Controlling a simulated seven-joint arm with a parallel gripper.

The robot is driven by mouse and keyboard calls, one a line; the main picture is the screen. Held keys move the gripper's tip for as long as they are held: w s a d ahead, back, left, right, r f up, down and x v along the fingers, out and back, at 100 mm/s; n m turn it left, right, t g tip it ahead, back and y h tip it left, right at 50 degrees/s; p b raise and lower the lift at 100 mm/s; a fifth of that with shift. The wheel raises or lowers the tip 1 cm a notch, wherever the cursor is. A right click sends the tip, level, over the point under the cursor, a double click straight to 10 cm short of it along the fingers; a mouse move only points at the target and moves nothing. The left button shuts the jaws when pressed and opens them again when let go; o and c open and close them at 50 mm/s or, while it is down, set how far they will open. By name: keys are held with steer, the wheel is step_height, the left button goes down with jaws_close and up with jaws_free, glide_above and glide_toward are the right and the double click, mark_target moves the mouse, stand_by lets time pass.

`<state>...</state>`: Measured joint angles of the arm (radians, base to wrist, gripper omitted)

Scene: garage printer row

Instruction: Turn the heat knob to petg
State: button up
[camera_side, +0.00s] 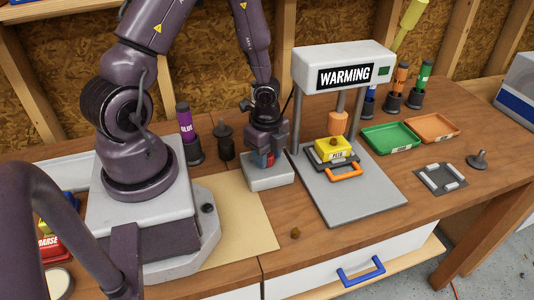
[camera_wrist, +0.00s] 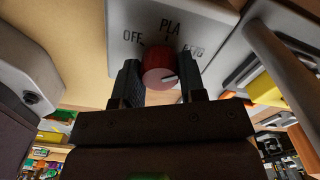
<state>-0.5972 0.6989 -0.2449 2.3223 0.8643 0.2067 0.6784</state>
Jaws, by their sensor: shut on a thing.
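The heat knob (camera_wrist: 158,62) is red with a white mark, on a pale grey control box (camera_wrist: 205,22). In the wrist view the labels OFF, PLA and a partly hidden one that looks like PETG are at its left, top and right. The white mark is on the knob's near right part; its exact setting is hard to tell. My gripper (camera_wrist: 161,78) has a dark finger on each side of the knob and is shut on it. In the side view my gripper (camera_side: 264,160) points down over the control box (camera_side: 268,181), mostly hiding the knob.
Right of the box stands a press with a WARMING sign (camera_side: 345,75) and its post close to my gripper. A yellow block (camera_side: 333,148) sits on its base (camera_side: 365,200). Green (camera_side: 392,138) and orange (camera_side: 433,127) trays lie further right. A purple glue bottle (camera_side: 187,125) stands behind.

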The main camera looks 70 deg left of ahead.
steer(key=shift+m, duration=0.6)
steer(key=o, duration=0.9)
step_height(320, 180, up, 13)
stand_by(0.5)
